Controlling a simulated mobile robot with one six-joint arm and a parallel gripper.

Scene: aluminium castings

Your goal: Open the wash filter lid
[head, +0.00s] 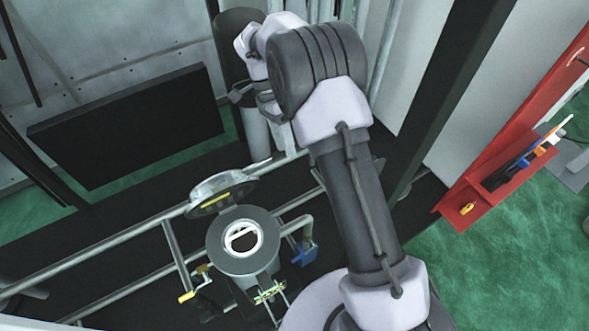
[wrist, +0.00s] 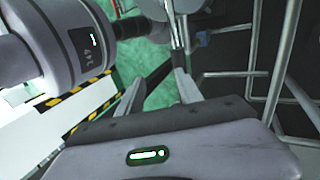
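The wash filter is a grey round housing (head: 262,262) at the lower middle of the head view. Its top is uncovered, and a white ring with a bar across it shows inside. The round grey lid (head: 222,186) stands raised and tilted at the far side of the housing, with a yellow mark on it. My gripper (wrist: 158,92) has its two fingers spread in the wrist view, with nothing between them. In the head view the gripper end is small and partly hidden by my arm, above and beyond the lid. It appears apart from the lid.
Metal rails run beside the filter. A blue valve handle (head: 305,254) is to its right, and a yellow handle (head: 187,296) is to its lower left. A black panel (head: 130,125) stands at the back left. A red rack (head: 510,165) with tools stands at right.

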